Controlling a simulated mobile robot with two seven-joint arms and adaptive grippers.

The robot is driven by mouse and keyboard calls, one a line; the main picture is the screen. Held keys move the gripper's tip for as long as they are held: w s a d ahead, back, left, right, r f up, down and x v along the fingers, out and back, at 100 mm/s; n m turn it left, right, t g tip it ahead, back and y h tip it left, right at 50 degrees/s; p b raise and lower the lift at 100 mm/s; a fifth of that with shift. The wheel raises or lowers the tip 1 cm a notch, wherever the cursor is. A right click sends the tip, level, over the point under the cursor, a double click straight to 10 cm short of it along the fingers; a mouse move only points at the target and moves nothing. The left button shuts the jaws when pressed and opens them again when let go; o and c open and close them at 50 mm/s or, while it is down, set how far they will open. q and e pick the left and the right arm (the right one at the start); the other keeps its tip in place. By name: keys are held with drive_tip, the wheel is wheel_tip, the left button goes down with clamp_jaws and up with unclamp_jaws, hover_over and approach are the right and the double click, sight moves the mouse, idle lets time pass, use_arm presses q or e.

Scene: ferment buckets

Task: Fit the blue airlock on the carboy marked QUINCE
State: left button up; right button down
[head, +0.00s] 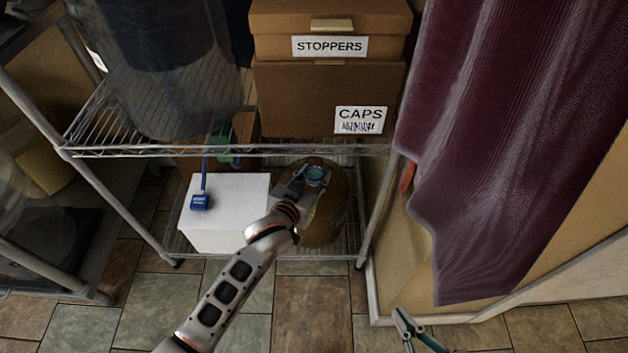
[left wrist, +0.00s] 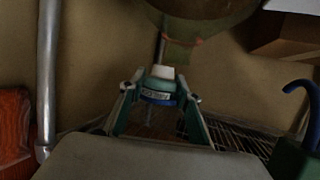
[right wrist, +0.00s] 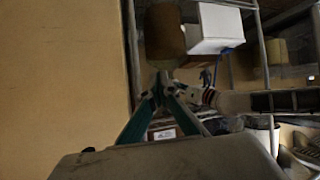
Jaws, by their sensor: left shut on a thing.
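My left gripper (head: 312,186) is at the top of a brown carboy (head: 325,218) on the lower shelf. It is shut on the airlock (left wrist: 158,92), which shows a teal body, a blue band, a small label and a white end with a thin stem. The stem points toward the carboy's neck (left wrist: 185,35); I cannot tell whether it is inside. The top of the held airlock also shows in the head view (head: 315,173). No QUINCE mark is readable. My right gripper (right wrist: 161,82) is empty, its fingertips together, low at the front in the head view (head: 402,318).
The wire shelf (head: 190,149) above holds STOPPERS (head: 285,45) and CAPS (head: 300,110) boxes. A maroon curtain (head: 500,130) hangs right. Tiled floor (head: 310,310) is clear.

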use_arm(q)
drive_tip(key=shift+w+f, duration=0.2)
drive_tip(key=shift+w, duration=0.45)
drive_tip(key=shift+w+b, duration=0.5)
drive_tip(key=shift+w, duration=0.1)
drive_tip(key=shift+w+f+b, duration=0.1)
drive_tip(key=shift+w+b, duration=0.3)
drive_tip(key=shift+w, duration=2.55)
use_arm(e)
drive_tip(key=shift+w+a+r+m+y, duration=0.2)
drive_tip(key=shift+w+a+r, duration=0.15)
drive_tip(key=shift+a, duration=0.2)
drive_tip(key=shift+w+a+r+m+y, duration=0.1)
drive_tip(key=shift+w+a+r+m, duration=0.1)
drive_tip(key=shift+a+r, duration=0.25)
drive_tip(key=shift+a, duration=0.1)
drive_tip(key=shift+w+r+t, duration=0.25)
drive_tip(key=shift+r+t, duration=0.15)
drive_tip(key=shift+r, duration=0.1)
use_arm(q)
drive_tip(key=shift+f, duration=0.65)
use_arm(e)
drive_tip(key=shift+s+f, duration=0.15)
drive_tip(key=shift+f, duration=0.15)
use_arm(q)
drive_tip(key=shift+f, duration=0.2)
use_arm(e)
drive_tip(key=shift+r, duration=0.1)
